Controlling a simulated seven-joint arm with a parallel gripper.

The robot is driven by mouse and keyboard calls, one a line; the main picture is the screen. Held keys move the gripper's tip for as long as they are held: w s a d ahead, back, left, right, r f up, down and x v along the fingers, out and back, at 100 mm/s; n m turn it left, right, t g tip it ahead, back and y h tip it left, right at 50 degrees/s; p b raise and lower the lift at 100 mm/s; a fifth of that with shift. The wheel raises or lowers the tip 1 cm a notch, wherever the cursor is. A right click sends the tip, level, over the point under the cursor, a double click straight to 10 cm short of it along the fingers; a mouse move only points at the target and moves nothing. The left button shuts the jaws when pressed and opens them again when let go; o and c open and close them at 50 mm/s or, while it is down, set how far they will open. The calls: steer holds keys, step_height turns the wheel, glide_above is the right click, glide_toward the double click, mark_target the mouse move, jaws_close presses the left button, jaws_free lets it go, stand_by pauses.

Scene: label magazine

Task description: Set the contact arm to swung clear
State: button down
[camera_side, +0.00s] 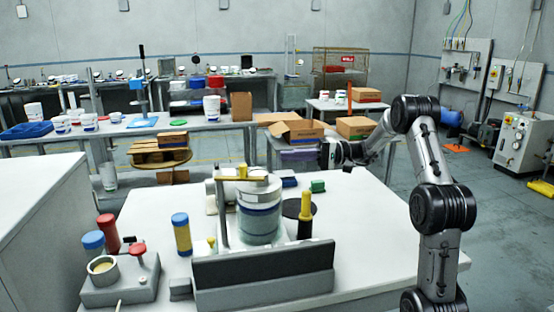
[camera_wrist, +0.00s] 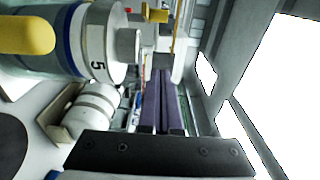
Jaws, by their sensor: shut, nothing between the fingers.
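A yellow bar (camera_side: 240,178) sits at the top of a grey upright post (camera_side: 221,212) and reaches over the lid of a white and blue drum (camera_side: 260,212). It looks like the contact arm, but I cannot be sure; whether it touches the lid is unclear. The drum (camera_wrist: 92,42), marked 5, lies sideways in the wrist view, with a small yellow part (camera_wrist: 155,12) beyond it. My gripper (camera_side: 326,154) is shut and empty, behind and right of the drum, apart from it. Its closed fingers (camera_wrist: 162,105) show in the wrist view.
A yellow-topped black post (camera_side: 305,212) stands on a dark disc right of the drum. A long dark grey plate (camera_side: 264,277) stands in front. A grey block with knobs (camera_side: 120,280) and a yellow-blue cylinder (camera_side: 182,234) are left. The table's right side is clear.

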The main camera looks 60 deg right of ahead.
mark_target(257, 174)
steer(key=x, duration=0.8)
steer(key=shift+a, duration=0.2)
steer(key=a, duration=0.3)
steer(key=shift+s, duration=0.3)
steer(key=shift+s+a, duration=0.3)
steer(key=shift+a, duration=0.15)
steer(key=shift+s+a+h, duration=0.1)
steer(key=shift+h, duration=0.2)
steer(key=shift+s+a+m+t, duration=0.15)
steer(key=shift+m+t, duration=0.25)
